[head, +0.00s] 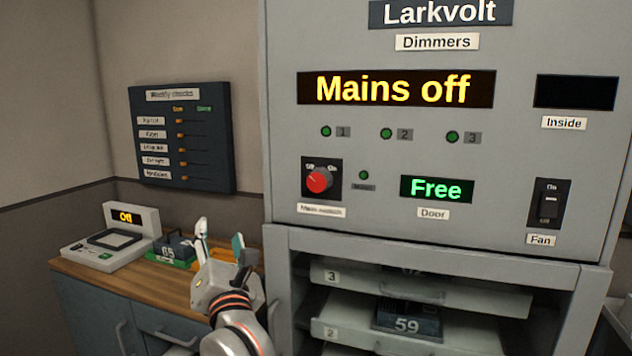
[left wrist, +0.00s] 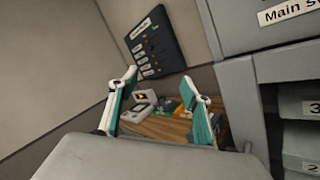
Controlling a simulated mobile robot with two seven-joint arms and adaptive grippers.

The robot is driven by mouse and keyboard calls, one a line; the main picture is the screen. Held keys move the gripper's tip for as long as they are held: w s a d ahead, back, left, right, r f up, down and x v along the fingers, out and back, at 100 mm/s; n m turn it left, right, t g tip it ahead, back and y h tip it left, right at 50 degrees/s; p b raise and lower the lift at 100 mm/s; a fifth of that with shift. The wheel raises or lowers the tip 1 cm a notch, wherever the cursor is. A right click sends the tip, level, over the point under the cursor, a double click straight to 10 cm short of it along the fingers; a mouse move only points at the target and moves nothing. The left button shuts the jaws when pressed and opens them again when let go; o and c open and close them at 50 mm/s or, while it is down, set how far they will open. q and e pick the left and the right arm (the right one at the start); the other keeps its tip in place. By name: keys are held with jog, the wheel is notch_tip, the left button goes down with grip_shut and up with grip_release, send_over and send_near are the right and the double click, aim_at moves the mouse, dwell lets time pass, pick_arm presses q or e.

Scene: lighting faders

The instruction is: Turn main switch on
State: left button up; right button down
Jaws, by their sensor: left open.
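The main switch (head: 319,181) is a red rotary knob on a black plate on the grey Larkvolt cabinet (head: 284,120). Off and On are marked above the knob. The yellow display (head: 397,88) reads "Mains off". My left gripper (head: 220,236) is open and empty, in front of the wooden counter, below and to the left of the knob and apart from it. The left wrist view shows its two spread fingers (left wrist: 160,105) with nothing between them. Only part of the switch's label (left wrist: 287,12) shows there. My right gripper is in neither view.
A Door display (head: 436,189) reads "Free", and a Fan rocker (head: 548,205) sits at right. Below are shelves with a module marked 59 (head: 407,320). On the counter (head: 120,288) stand a device reading "Off" (head: 132,218) and a dark module (head: 174,247). A checks board (head: 181,137) hangs behind.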

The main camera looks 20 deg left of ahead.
pick_arm(q)
jog(key=w+d+r+n+t+h, duration=0.1)
jog(key=w+d+r+h, duration=0.2)
jog(key=d+r+h, duration=0.25)
jog(key=m+h+p, duration=0.1)
jog(key=m+h, duration=0.1)
jog(key=h, duration=0.5)
send_near(316, 183)
jog(key=w, duration=0.3)
jog(key=shift+t, duration=0.4)
jog(key=w, duration=0.6)
jog(key=shift+w+d+f+p, duration=0.1)
jog(key=shift+w+f+p, duration=0.2)
jog(key=shift+w+p, duration=0.1)
jog(key=c, duration=1.1)
